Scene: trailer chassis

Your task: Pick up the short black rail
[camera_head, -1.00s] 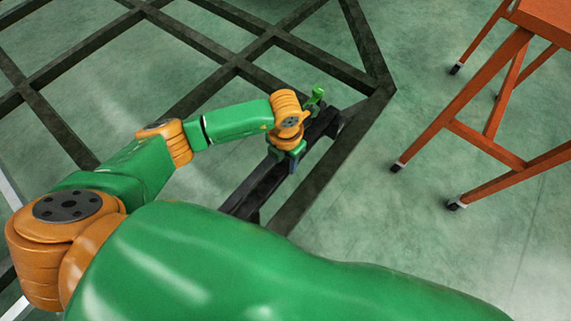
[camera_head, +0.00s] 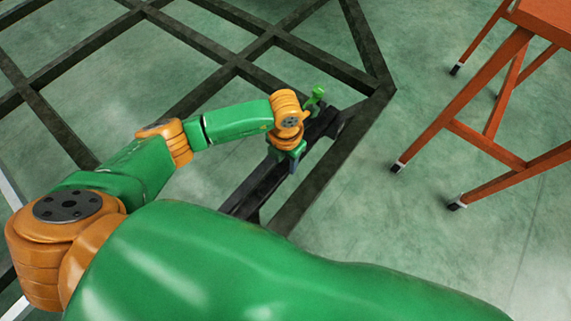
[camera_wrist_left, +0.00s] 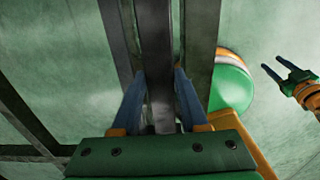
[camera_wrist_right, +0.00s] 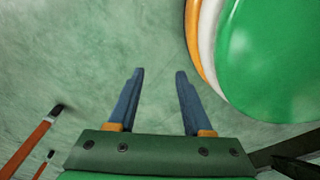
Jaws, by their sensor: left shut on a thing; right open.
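The short black rail (camera_head: 262,188) lies along the inner side of a dark chassis beam in the head view. In the left wrist view a long dark bar of the rail (camera_wrist_left: 156,60) runs between the two blue fingers. My left gripper (camera_wrist_left: 160,85) is shut on the rail; in the head view the left gripper (camera_head: 290,163) is above the rail's middle, its fingertips mostly hidden. My right gripper (camera_wrist_right: 160,75) is open and empty over bare floor. The right gripper also shows at the right of the left wrist view (camera_wrist_left: 275,68).
The dark trailer chassis frame (camera_head: 350,145) spreads across the upper left, its edge beam close beside the rail. The green floor (camera_head: 350,215) between stand and chassis is clear.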

